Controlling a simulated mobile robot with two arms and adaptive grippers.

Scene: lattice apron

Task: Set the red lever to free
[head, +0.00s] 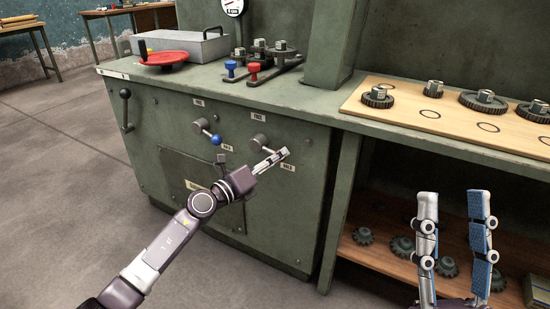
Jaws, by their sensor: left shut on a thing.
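My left gripper (277,158) reaches to the front panel of the green cabinet and is shut at the right-hand lever, just below its round grey hub (258,142). This appears to be the red lever; my fingers hide its knob, so I see no red there. A small label plate (257,116) is above the hub and another (287,167) is at its lower right; their lettering is too small to read surely. My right gripper (454,194) is open and empty at the lower right, in front of the shelf, its fingers upright.
A blue-knobbed lever (215,139) is left of the red lever. A black handle (125,110) is on the cabinet's left. Above, the bench top carries a red-knobbed piece (253,72), a blue-knobbed piece (231,67), a grey box (185,45) and a wooden gear board (390,117).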

